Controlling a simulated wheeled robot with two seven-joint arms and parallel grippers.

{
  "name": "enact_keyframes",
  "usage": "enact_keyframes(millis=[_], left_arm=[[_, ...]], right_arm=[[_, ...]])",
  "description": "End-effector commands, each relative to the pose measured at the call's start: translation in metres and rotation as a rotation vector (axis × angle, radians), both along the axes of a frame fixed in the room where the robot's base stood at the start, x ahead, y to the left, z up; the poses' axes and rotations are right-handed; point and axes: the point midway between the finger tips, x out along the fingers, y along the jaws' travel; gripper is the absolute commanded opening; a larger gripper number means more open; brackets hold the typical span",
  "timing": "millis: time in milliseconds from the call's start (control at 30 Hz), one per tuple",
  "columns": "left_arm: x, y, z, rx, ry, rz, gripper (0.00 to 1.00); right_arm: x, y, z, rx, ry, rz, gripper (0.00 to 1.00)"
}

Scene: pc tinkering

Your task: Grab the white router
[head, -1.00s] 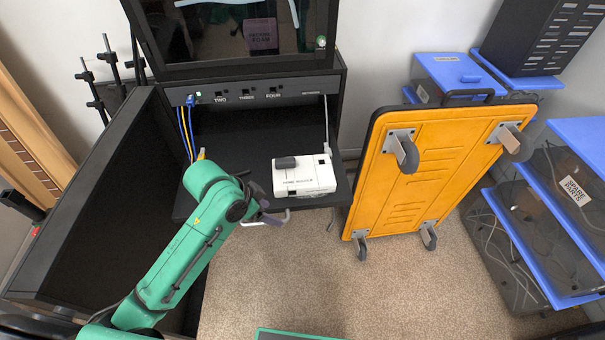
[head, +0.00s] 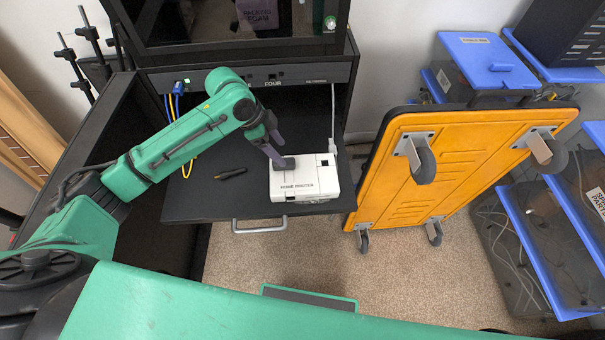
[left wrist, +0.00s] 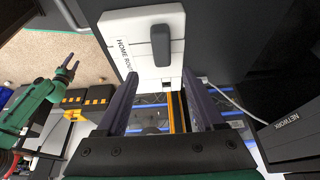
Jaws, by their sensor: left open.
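The white router (head: 303,180) lies on the black pull-out shelf, with "HOME ROUTER" on its front and a dark grey block on top. It also fills the upper middle of the left wrist view (left wrist: 122,38). My left gripper (head: 272,150) is open at the router's back left, close to the dark block. In the left wrist view its two fingers (left wrist: 160,78) point at the router's near edge; I cannot tell whether they touch it. My right gripper (left wrist: 68,68) shows at the left of the left wrist view, open and empty, away from the router.
A dark pen-like object (head: 230,173) lies on the shelf (head: 215,206) left of the router. Blue and yellow cables (head: 176,105) hang at the shelf's left. A white cable (head: 333,120) runs down behind the router.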

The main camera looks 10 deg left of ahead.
Motion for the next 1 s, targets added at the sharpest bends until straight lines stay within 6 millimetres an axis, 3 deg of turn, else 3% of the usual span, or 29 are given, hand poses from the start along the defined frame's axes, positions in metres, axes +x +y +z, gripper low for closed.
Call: enact_keyframes(millis=[100, 300, 400, 600, 700, 800, 1000], left_arm=[[0.001, -0.006, -0.013, 0.000, 0.000, 0.000, 0.70], [0.004, -0.021, -0.047, -0.001, 0.002, 0.000, 0.70], [0.005, -0.025, -0.057, 0.001, 0.000, -0.001, 0.70], [0.005, -0.026, -0.059, 0.001, -0.002, 0.000, 0.70], [0.005, -0.026, -0.058, 0.001, -0.002, 0.000, 0.32], [0.005, -0.026, -0.058, 0.001, -0.002, 0.000, 0.00], [0.005, -0.026, -0.058, 0.001, -0.002, 0.000, 0.00]], right_arm=[[0.004, 0.001, 0.001, 0.001, -0.006, 0.000, 0.56], [0.035, 0.005, 0.008, 0.009, -0.059, 0.002, 0.56], [0.035, 0.005, 0.008, 0.009, -0.059, 0.001, 0.56], [0.025, 0.004, 0.007, 0.007, -0.042, 0.000, 0.56], [0.023, 0.004, 0.007, 0.007, -0.038, 0.000, 0.56], [0.023, 0.004, 0.006, 0.007, -0.037, 0.001, 0.56], [0.022, 0.004, 0.006, 0.007, -0.036, 0.001, 0.56]])
